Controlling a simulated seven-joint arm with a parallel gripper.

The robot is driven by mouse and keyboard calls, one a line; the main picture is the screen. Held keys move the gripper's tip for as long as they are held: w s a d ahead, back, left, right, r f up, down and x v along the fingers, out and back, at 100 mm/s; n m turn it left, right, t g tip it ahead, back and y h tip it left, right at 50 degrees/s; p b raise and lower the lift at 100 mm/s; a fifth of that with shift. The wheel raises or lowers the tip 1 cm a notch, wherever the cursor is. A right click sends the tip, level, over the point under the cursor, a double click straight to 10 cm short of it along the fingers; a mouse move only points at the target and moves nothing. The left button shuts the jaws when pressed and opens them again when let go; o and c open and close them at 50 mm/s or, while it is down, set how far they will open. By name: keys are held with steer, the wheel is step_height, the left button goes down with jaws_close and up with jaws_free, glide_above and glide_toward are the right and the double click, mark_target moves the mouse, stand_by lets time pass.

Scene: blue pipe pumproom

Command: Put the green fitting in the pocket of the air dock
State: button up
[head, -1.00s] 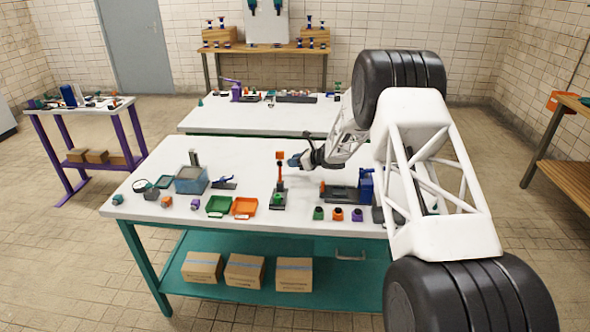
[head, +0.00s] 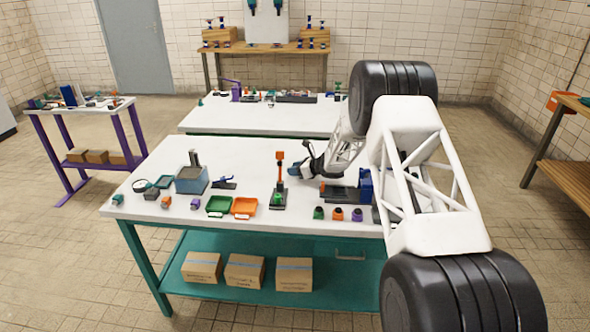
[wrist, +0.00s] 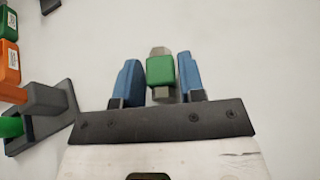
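The green fitting (wrist: 160,70), a green block with grey ends, is between the two blue fingers of my gripper (wrist: 160,80) in the wrist view. The fingers lie close along both its sides; I cannot tell whether they touch it. In the head view my gripper (head: 297,170) is low over the table, just right of a stand with an upright orange lever (head: 280,172); the fitting is not clear there. A dark fixture with a blue block (head: 365,186) stands to the right, partly behind my arm. I cannot tell which fixture is the air dock.
Green, orange and purple pieces (head: 338,214) stand in a row at the front edge. Green (head: 218,206) and orange (head: 245,207) trays and a blue-grey bin (head: 191,180) are to the left. The orange lever stand also shows in the wrist view (wrist: 45,100). The table's back middle is clear.

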steer(key=shift+o, duration=1.4)
steer(key=shift+r, duration=0.1)
steer(key=shift+r, duration=0.15)
steer(key=shift+v, duration=2)
